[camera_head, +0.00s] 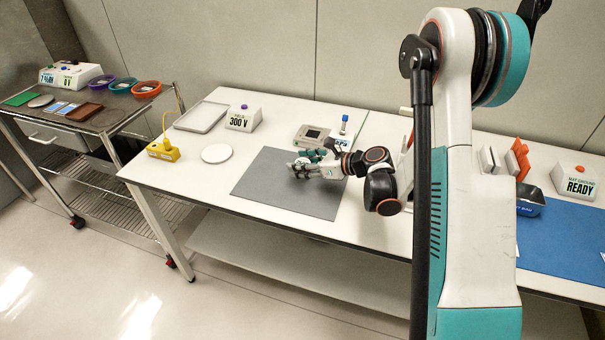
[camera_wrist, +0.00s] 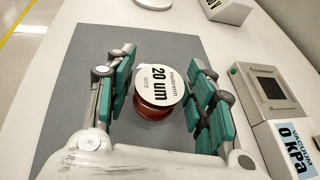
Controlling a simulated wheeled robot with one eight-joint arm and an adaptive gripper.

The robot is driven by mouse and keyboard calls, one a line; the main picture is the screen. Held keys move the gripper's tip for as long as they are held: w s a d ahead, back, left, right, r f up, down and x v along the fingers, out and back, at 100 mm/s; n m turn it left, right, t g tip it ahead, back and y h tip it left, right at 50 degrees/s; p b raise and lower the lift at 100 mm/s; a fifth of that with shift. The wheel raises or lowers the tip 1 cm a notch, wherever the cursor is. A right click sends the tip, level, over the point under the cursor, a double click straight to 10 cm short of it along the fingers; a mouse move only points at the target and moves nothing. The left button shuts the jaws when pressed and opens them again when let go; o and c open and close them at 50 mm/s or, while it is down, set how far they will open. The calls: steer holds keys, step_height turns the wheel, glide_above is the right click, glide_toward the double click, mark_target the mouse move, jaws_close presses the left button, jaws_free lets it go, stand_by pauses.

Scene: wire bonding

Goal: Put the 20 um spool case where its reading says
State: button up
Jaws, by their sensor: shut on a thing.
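The 20 um spool case (camera_wrist: 160,88) is a round reddish case with a white top label reading "20 um" and "wire". It sits between the teal-padded fingers of my gripper (camera_wrist: 165,62), which is shut on it. In the head view my gripper (camera_head: 305,169) is over the right part of the grey mat (camera_head: 262,178), and the case is hidden there. I cannot tell whether the case touches the mat. A box with a small screen (camera_wrist: 263,87) stands right of the mat, with a "0 kPa" vacuum label (camera_wrist: 293,147). It also shows in the head view (camera_head: 312,136).
A "300 V" box (camera_head: 241,118), grey tray (camera_head: 201,117), white disc (camera_head: 216,153) and yellow box (camera_head: 163,151) stand left and behind. A "READY" mat checker (camera_head: 576,183), blue bin (camera_head: 530,201) and blue mat (camera_head: 565,240) are right. Purple, teal and orange bowls (camera_head: 146,89) stand on the left cart.

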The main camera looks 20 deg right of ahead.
steer(key=shift+f+b, duration=0.5)
steer(key=shift+f, duration=1.1)
steer(key=shift+f, duration=0.2)
steer(key=o, duration=1.2)
steer(key=shift+c, duration=0.2)
steer(key=shift+r, duration=0.2)
steer(key=shift+s+d+r, duration=0.15)
steer(key=shift+d, duration=0.05)
steer(key=p+v, duration=0.3)
steer(key=v, duration=0.8)
steer(key=shift+s+d+r, duration=0.1)
steer(key=shift+s, duration=0.1)
